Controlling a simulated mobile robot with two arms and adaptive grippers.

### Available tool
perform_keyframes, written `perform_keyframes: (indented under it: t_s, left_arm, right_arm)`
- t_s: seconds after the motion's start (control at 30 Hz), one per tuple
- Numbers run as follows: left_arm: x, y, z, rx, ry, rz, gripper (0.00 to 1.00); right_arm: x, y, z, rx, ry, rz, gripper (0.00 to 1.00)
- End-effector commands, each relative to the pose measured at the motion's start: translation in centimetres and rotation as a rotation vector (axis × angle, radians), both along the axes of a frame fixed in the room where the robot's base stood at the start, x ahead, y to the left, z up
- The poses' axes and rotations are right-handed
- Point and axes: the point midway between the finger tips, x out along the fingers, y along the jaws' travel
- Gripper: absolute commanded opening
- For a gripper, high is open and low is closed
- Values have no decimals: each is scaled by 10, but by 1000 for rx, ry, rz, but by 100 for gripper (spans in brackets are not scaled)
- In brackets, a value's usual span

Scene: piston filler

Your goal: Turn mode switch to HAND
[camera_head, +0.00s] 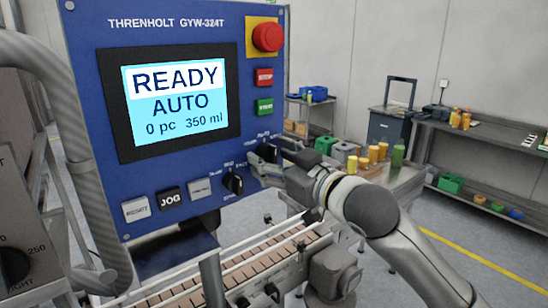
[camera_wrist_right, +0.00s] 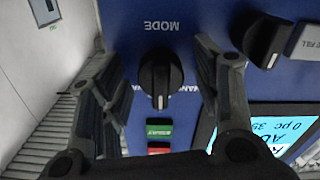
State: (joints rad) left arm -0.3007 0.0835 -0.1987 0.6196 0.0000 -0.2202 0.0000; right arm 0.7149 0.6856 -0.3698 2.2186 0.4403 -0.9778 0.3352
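In the head view the knob (camera_head: 267,151) is partly hidden at the right edge of the blue panel (camera_head: 190,30). My right gripper (camera_head: 262,163) is at the panel there. In the right wrist view its two fingers (camera_wrist_right: 158,68) are spread, one on each side of the knob, with gaps visible. The position labels are partly covered. The screen (camera_head: 178,102) reads READY, AUTO, 0 pc, 350 ml. My left gripper is not in view.
A second black knob (camera_head: 233,183) sits close below left of the gripper. A green button (camera_head: 265,106), a red button (camera_head: 264,77) and a red emergency stop (camera_head: 267,37) are above. A conveyor (camera_head: 240,268) runs below. A table with bottles (camera_head: 397,155) stands behind my right arm.

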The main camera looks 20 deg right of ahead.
Motion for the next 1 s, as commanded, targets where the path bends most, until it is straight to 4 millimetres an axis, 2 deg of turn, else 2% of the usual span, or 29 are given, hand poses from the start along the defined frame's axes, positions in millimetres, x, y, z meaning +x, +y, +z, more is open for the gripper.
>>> perform_keyframes:
  t_s: [0.03, 0.3, 0.33, 0.67, 1.0]
  left_arm:
    - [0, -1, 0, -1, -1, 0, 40]
    - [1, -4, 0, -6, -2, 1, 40]
    - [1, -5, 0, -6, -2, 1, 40]
    - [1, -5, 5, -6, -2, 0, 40]
    - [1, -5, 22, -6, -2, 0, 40]
  right_arm:
    - [0, 0, 0, 0, 0, 0, 49]
    - [0, 0, 0, 0, 0, 0, 14]
    - [0, 0, 0, 1, 0, 0, 12]
    - [0, -1, 2, -55, -20, 0, 12]
    - [0, -2, 4, -286, -103, 0, 12]
